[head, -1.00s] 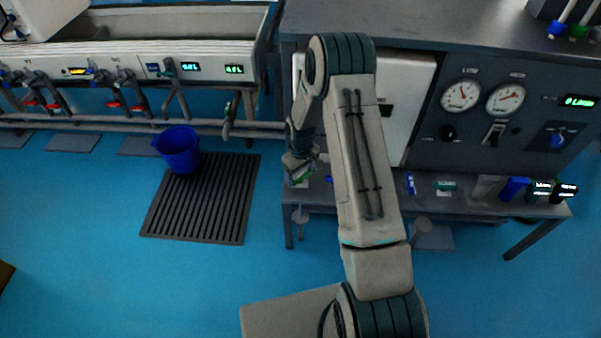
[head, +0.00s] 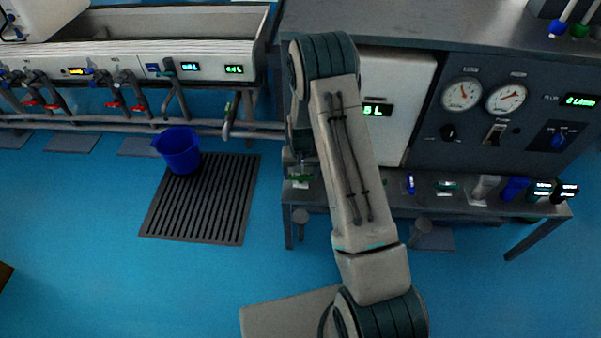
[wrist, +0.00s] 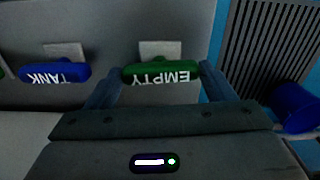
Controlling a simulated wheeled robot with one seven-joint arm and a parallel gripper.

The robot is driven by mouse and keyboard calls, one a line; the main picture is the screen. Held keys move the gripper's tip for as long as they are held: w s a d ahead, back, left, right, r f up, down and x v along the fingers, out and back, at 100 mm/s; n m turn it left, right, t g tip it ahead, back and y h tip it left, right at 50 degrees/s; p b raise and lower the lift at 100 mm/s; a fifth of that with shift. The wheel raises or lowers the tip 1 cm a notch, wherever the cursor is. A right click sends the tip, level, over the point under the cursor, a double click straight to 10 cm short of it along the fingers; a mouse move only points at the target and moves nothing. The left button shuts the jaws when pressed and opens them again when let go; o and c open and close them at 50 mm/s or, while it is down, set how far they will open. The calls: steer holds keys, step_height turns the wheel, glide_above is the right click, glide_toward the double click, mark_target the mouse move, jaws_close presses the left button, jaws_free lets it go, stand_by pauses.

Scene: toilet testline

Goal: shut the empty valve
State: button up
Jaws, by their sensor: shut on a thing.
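The empty valve is a green bar handle (wrist: 160,73) marked EMPTY, upside down in the wrist view, in front of a pale plate. In the head view a small green patch of it (head: 301,178) shows at the left end of the low shelf. My gripper (wrist: 161,75) is shut on the handle, one finger at each end of the bar. In the wrist view the bar lies nearly level, in line with the tank handle. In the head view my gripper (head: 302,164) is partly hidden by my arm.
A blue handle marked TANK (wrist: 55,73) sits beside the empty valve. More valve handles, including a blue one (head: 410,183), line the shelf to the right. A blue bucket (head: 180,150) stands on a slatted floor grate (head: 195,215). The blue floor in front is open.

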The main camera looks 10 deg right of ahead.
mark_target(301, 175)
steer(key=shift+m, duration=0.6)
steer(key=o, duration=1)
steer(key=shift+r, duration=0.1)
step_height(301, 175, up, 14)
steer(key=p, duration=0.3)
steer(key=shift+f, duration=0.2)
